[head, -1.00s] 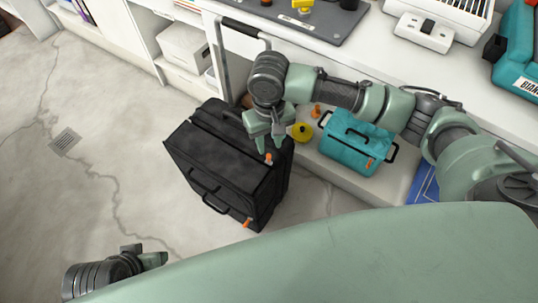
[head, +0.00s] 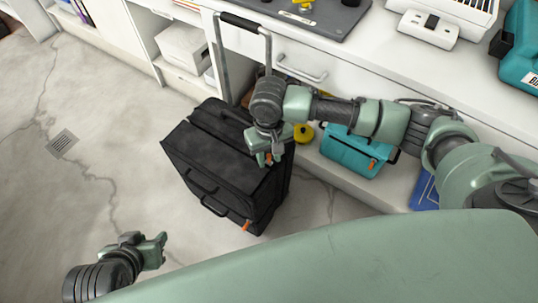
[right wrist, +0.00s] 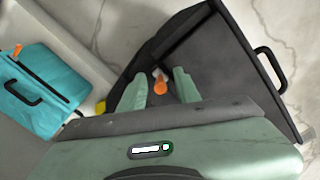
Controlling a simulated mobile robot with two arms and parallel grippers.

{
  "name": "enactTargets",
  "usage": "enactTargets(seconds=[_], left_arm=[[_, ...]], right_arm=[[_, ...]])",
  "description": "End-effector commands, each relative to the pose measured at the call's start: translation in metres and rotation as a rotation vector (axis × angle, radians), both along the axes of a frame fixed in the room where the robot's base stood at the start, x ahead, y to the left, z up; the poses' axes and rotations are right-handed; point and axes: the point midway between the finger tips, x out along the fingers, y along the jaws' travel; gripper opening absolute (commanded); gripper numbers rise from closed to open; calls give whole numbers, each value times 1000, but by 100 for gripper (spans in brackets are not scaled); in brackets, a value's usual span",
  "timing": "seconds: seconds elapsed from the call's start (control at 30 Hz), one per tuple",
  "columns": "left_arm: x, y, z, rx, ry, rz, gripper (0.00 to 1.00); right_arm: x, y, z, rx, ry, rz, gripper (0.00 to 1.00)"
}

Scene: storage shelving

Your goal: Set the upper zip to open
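A black suitcase (head: 222,155) stands on the floor with its handle raised. An orange zip pull (right wrist: 160,82) is at its upper edge, and a second orange pull (head: 246,225) is at the lower front corner. My right gripper (head: 265,160) is over the suitcase's upper right edge. In the right wrist view, its two fingers (right wrist: 158,84) are apart, with the upper pull between them; contact cannot be told. The suitcase top (right wrist: 215,70) lies beyond the fingers there. My left gripper (head: 160,248) is low at the left, its fingers apart and empty, away from the suitcase.
A teal bag (head: 352,150) with orange pulls and a yellow object (head: 304,133) are on the low shelf right of the suitcase. White drawers and a counter (head: 400,70) run behind. The floor to the left (head: 85,170) is clear.

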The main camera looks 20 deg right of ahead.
Motion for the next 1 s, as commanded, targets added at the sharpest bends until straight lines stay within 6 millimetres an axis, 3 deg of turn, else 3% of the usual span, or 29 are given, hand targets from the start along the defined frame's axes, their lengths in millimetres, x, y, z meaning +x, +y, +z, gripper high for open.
enactTargets(seconds=[0.03,0.1,1.0], left_arm=[[0,0,0,0,0,0,36],[0,0,0,0,0,0,36],[0,0,0,0,1,1,36]], right_arm=[[0,0,0,0,0,0,19],[0,0,0,0,0,0,0],[0,0,0,-1,0,-1,0]])
